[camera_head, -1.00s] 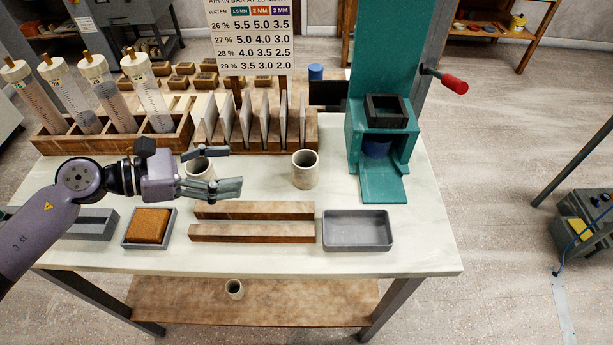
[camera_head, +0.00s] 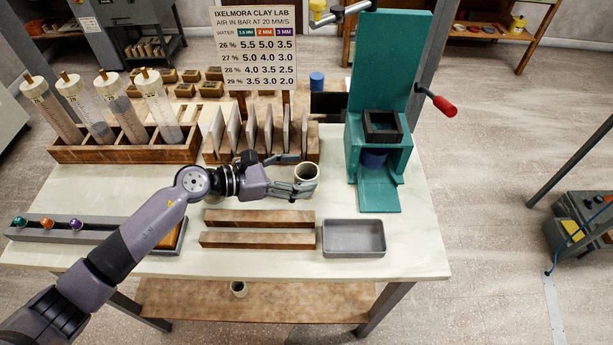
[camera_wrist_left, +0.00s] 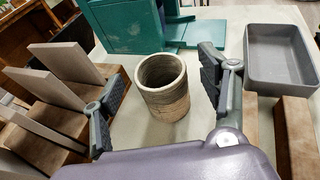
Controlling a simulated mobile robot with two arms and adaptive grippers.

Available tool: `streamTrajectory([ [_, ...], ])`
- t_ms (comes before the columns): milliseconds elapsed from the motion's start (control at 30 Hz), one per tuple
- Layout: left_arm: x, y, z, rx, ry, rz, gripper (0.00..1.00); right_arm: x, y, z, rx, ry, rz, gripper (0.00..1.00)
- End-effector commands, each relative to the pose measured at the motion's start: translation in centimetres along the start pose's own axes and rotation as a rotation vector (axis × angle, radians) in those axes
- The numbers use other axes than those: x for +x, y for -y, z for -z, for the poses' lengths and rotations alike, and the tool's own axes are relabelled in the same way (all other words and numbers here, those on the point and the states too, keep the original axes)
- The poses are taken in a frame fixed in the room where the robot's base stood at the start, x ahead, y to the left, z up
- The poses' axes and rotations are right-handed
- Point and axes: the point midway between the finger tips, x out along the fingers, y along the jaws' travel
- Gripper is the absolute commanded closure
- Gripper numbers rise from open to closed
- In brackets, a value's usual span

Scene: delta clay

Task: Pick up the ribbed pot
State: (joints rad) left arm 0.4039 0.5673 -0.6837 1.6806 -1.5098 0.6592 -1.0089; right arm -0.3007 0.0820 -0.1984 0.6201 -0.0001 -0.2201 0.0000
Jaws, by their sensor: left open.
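A pale grey-beige pot (camera_head: 306,173) stands upright on the white table, left of the green press. In the left wrist view the ribbed pot (camera_wrist_left: 163,95) shows fine horizontal ridges and an open, empty top. My left gripper (camera_head: 304,174) is open at the pot in the head view. In the left wrist view my left gripper's fingers (camera_wrist_left: 162,80) are spread on either side of the pot, with a visible gap on both sides. My right gripper is not in view.
A green press (camera_head: 379,180) stands right of the pot. A wooden rack with upright slabs (camera_head: 249,135) is close behind the gripper. A grey tray (camera_head: 354,238) and two wooden bars (camera_head: 258,240) lie in front. Another small pot (camera_head: 238,289) is on the lower shelf.

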Motion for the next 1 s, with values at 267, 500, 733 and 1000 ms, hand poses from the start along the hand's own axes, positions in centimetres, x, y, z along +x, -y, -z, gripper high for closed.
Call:
streamTrajectory([
  [267,2.4,-0.1,-0.1,0.002,0.0,0.0,0.32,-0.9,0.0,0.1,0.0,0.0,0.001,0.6],
  [500,2.3,-0.1,0.0,0.001,0.0,0.0,0.37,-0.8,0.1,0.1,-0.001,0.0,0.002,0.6],
  [733,2.3,-0.1,0.0,0.001,0.0,0.0,0.52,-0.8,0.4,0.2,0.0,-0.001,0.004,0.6],
  [1000,2.3,-0.1,0.0,0.001,0.0,0.0,0.7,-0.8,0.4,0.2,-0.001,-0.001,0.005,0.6],
])
